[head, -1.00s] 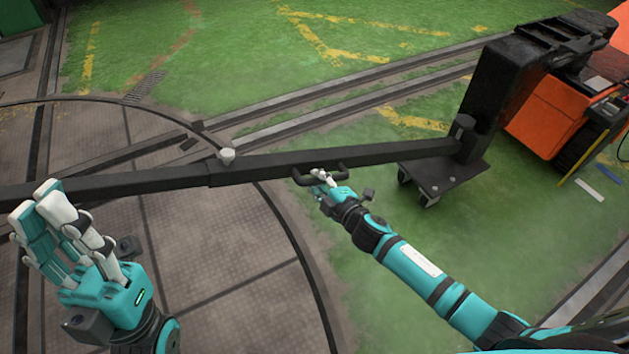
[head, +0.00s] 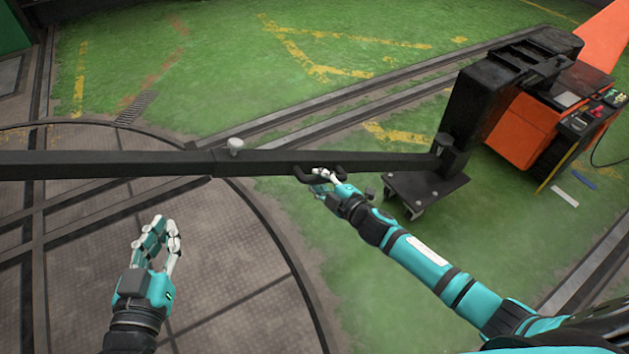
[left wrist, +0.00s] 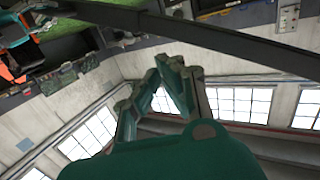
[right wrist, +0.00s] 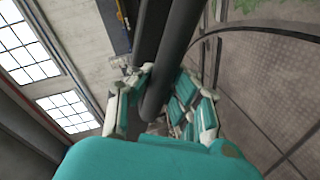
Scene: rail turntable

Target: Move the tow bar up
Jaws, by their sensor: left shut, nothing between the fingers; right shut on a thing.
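The tow bar (head: 110,163) is a long black beam running almost level across the head view, from the left edge to a black upright post (head: 478,112) at the right. A small black handle (head: 302,174) sticks out from its near side. My right gripper (head: 322,178) is shut on this handle; in the right wrist view its fingers (right wrist: 160,110) wrap around a dark bar. My left gripper (head: 160,235) is shut and empty, below the bar and apart from it. In the left wrist view the tow bar (left wrist: 220,45) crosses beyond the fingers (left wrist: 165,85).
A wheeled black base (head: 425,190) stands under the post. An orange machine (head: 525,125) is behind it at the right. A round metal turntable (head: 220,270) lies under the left side, with rails (head: 330,110) running across green floor. The floor around the turntable is open.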

